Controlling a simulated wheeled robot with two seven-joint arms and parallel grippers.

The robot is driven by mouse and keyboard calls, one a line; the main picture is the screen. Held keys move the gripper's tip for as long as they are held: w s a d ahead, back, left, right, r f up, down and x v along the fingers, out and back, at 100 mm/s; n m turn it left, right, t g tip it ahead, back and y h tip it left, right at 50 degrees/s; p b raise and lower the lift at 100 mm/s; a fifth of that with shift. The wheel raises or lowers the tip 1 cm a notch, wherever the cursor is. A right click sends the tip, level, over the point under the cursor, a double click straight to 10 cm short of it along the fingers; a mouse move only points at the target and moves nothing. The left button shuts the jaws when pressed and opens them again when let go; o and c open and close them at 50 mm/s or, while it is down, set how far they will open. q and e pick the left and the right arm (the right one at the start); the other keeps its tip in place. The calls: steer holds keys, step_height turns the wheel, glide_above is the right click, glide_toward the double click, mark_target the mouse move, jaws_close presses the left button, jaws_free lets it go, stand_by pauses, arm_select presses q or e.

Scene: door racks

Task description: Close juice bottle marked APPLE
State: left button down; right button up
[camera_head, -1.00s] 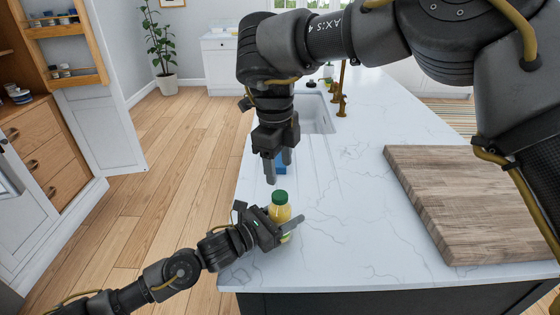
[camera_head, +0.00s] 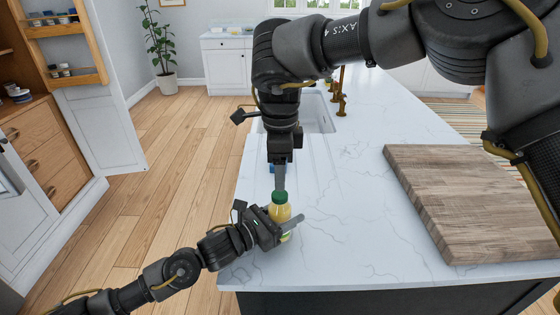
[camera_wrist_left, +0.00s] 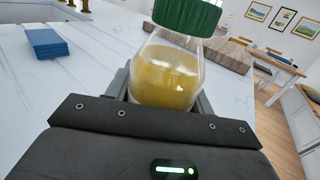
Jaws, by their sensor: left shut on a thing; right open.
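A juice bottle (camera_head: 281,213) with yellow juice and a green cap (camera_head: 280,197) stands upright on the white marble counter, near its left edge. Its label cannot be read. My left gripper (camera_head: 283,229) is shut on the bottle's body from the left. In the left wrist view the bottle (camera_wrist_left: 168,75) sits between the fingers, with the green cap (camera_wrist_left: 187,14) on its neck. My right gripper (camera_head: 280,178) points down right above the cap. Its fingers line up in this view, so the gap between them is hidden, and I cannot tell whether they touch the cap.
A folded blue cloth (camera_wrist_left: 45,43) lies on the counter behind the bottle. A wooden board (camera_head: 465,205) lies at the right. A sink (camera_head: 318,113) with a brass faucet (camera_head: 341,100) is farther back. The counter between bottle and board is clear.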

mark_target(280, 193)
steer(key=shift+f, duration=3.05)
steer(key=shift+c, duration=0.3)
steer(key=c, duration=1)
steer(key=shift+o, duration=0.2)
